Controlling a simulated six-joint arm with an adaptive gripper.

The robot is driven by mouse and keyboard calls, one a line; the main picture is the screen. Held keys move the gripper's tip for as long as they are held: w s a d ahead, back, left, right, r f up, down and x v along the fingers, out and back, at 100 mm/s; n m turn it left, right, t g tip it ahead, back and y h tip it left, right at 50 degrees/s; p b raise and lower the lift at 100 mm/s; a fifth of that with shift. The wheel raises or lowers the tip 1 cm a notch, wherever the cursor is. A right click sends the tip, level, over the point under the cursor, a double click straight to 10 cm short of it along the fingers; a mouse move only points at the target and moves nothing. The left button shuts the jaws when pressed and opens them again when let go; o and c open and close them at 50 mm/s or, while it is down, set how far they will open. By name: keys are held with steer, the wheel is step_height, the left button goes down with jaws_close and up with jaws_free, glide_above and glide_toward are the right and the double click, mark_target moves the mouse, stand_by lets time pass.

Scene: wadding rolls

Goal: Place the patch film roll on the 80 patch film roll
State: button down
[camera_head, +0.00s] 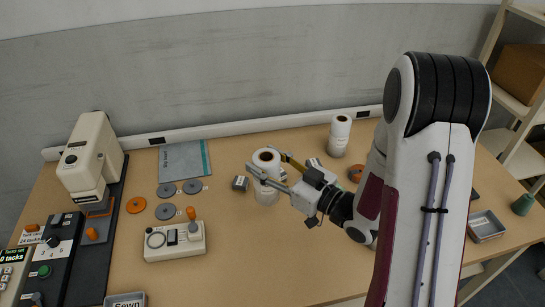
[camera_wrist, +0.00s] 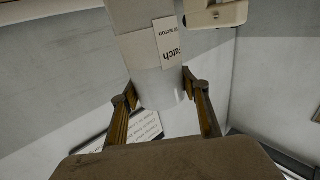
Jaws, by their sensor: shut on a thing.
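A white roll with a dark-rimmed core hole (camera_head: 266,157) stands upright between my gripper's fingers (camera_head: 268,172) in the head view. In the wrist view the fingers (camera_wrist: 161,100) close on both sides of a white roll (camera_wrist: 160,88) bearing a tag (camera_wrist: 168,42) that reads "Patch" and "micron". White roll surface (camera_head: 266,195) also shows below the fingers in the head view; I cannot tell whether it is a second roll. Another white roll or stack (camera_head: 340,134) stands upright at the back, right of my gripper. Its label is unreadable in the head view.
Grey discs (camera_head: 165,211), an orange disc (camera_head: 136,205) and a white control box (camera_head: 175,241) lie farther left. A cream machine (camera_head: 91,155) stands at the far left. The front middle table is clear.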

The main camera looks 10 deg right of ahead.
steer(key=shift+d, duration=0.15)
steer(key=shift+d, duration=0.2)
steer(key=w+d+r+m+t+h, duration=0.1)
steer(key=w+d+r+m+h, duration=0.1)
steer(key=w+d+r, duration=0.3)
steer(key=w+d+r+m+t+h, duration=0.1)
steer(key=w+d+r+m+h, duration=0.2)
steer(key=w+d, duration=0.7)
steer(key=w+d+r+m+t+h, duration=0.1)
steer(key=w+d+r+h, duration=0.5)
steer(key=d, duration=0.8)
steer(key=shift+w+d+r+m+t, duration=0.2)
steer(key=shift+w+r+m+t, duration=0.2)
steer(key=shift+w+r+m, duration=0.55)
steer(key=shift+w+f, duration=0.15)
steer(key=shift+f, duration=0.1)
step_height(320, 180, down, 6)
steer(key=shift+f, duration=0.15)
